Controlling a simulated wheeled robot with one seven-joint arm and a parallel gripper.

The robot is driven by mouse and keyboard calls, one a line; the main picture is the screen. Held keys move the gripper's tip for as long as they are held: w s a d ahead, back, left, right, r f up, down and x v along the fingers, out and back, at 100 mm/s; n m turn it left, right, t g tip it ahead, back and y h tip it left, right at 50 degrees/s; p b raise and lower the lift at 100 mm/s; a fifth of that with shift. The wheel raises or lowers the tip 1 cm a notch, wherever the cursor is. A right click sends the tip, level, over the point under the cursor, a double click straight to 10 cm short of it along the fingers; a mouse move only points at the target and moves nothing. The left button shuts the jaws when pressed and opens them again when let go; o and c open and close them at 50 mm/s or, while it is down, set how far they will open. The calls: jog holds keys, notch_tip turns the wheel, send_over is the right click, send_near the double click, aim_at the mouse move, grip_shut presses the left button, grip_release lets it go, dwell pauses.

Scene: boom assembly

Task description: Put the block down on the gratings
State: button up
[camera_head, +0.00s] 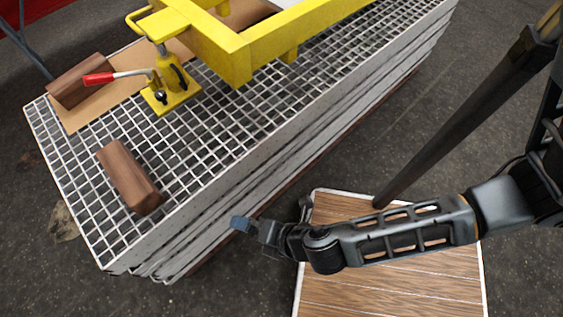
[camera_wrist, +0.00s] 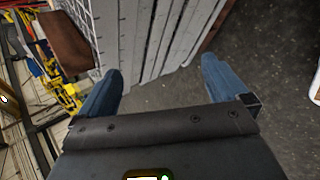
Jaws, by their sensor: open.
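A brown wooden block (camera_head: 129,176) lies on the gratings (camera_head: 84,222), a stack of metal grid panels, near their front left corner. It also shows at the upper left of the wrist view (camera_wrist: 66,40). My gripper (camera_head: 241,224) is beside the long front side of the stack, to the right of the block and apart from it. In the wrist view my gripper (camera_wrist: 160,85) has its two blue fingers spread wide, with nothing between them.
A second wooden block (camera_head: 80,80) lies on cardboard at the back left. A yellow jack (camera_head: 172,88) with a red-tipped lever and a yellow frame (camera_head: 232,52) stand on the gratings. A wooden-topped platform (camera_head: 400,285) is under my arm. Bare floor lies between.

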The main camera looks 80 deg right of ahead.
jog(key=s+d+r+m+t, duration=0.1)
jog(key=s+r+m+t, duration=0.1)
jog(key=r+m, duration=0.3)
jog(key=s+d+r+m+t+y, duration=0.1)
jog(key=s+r+m, duration=0.3)
jog(key=r, duration=1)
jog(key=s+d+r+m+t+y, duration=0.1)
jog(key=s+r+m+t, duration=0.1)
jog(key=r+m, duration=0.6)
jog(key=shift+s+d+r+t, duration=0.3)
jog(key=shift+s+r, duration=0.4)
jog(key=shift+r, duration=0.25)
